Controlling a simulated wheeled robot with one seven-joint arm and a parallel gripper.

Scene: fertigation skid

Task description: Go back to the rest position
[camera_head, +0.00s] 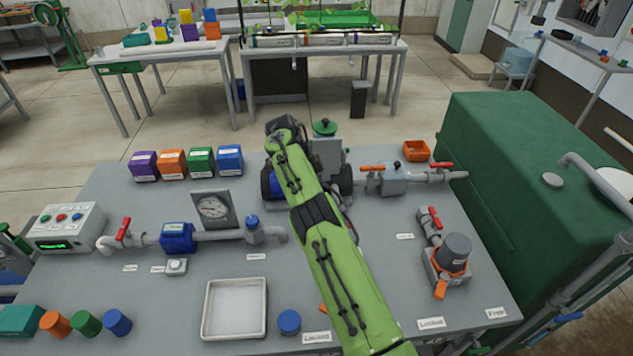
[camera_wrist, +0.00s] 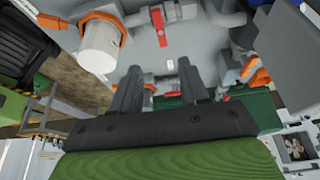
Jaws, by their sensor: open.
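My gripper (camera_wrist: 158,66) shows in the wrist view with its two dark fingers apart and nothing between them. In the head view my green arm reaches from the bottom edge up over the grey bench (camera_head: 385,265). The arm's dark far end is near the pump at the back of the bench, and the fingers cannot be made out there. The arm hides part of the pump and the bench middle. A red valve handle (camera_wrist: 159,27) and a pale cylinder with an orange collar (camera_wrist: 97,48) show beyond the fingers in the wrist view.
The bench holds a gauge (camera_head: 212,208), a white tray (camera_head: 235,308), a blue cap (camera_head: 289,321), a control box (camera_head: 66,227) and a grey canister (camera_head: 454,252). A green tank (camera_head: 530,170) stands at the right. Open floor (camera_head: 190,130) lies behind the bench.

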